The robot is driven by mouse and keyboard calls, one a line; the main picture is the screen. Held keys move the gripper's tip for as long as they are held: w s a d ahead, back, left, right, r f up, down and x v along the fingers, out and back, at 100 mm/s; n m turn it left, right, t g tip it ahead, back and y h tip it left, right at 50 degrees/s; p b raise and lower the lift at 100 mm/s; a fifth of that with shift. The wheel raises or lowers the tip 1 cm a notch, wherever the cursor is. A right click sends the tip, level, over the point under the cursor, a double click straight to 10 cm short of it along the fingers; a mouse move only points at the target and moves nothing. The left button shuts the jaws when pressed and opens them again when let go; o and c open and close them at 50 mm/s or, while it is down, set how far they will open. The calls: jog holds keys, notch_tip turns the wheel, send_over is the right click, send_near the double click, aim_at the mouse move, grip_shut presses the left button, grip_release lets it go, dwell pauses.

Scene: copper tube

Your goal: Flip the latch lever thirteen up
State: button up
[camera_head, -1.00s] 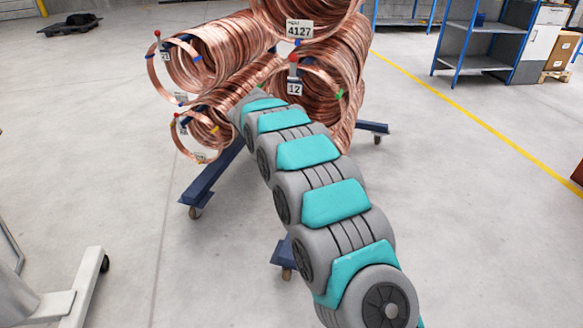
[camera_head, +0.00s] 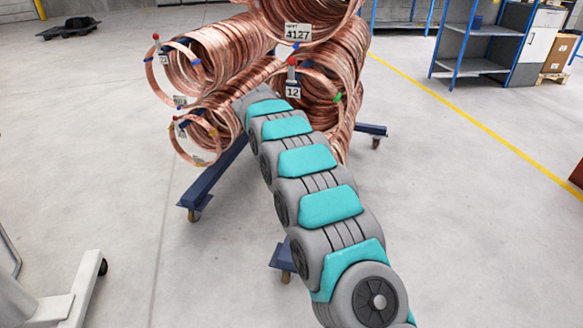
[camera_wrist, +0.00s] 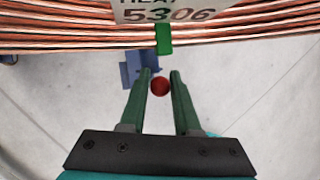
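In the wrist view my gripper (camera_wrist: 161,75) is open, its two dark green fingers pointing at a copper coil (camera_wrist: 60,38). A red ball (camera_wrist: 160,86), like a lever's knob, shows between the fingers near their tips, with a gap on each side. I see no lever stem or number 13 there. In the head view my arm reaches to the lower coils and my gripper is hidden. A red-topped lever (camera_head: 292,62) with tag 12 (camera_head: 293,92) stands upright on the right coil, and another red-topped lever (camera_head: 156,38) on the upper left coil.
The coils sit on a blue wheeled rack (camera_head: 212,178). A white wheeled frame (camera_head: 75,300) is at lower left. Blue shelving (camera_head: 470,60) stands behind.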

jog(key=o, duration=0.4)
jog(key=shift+f, duration=0.1)
jog(key=shift+r, duration=0.2)
jog(key=v, duration=0.7)
jog(key=shift+s+a+r, duration=0.1)
jog(key=shift+r, duration=0.1)
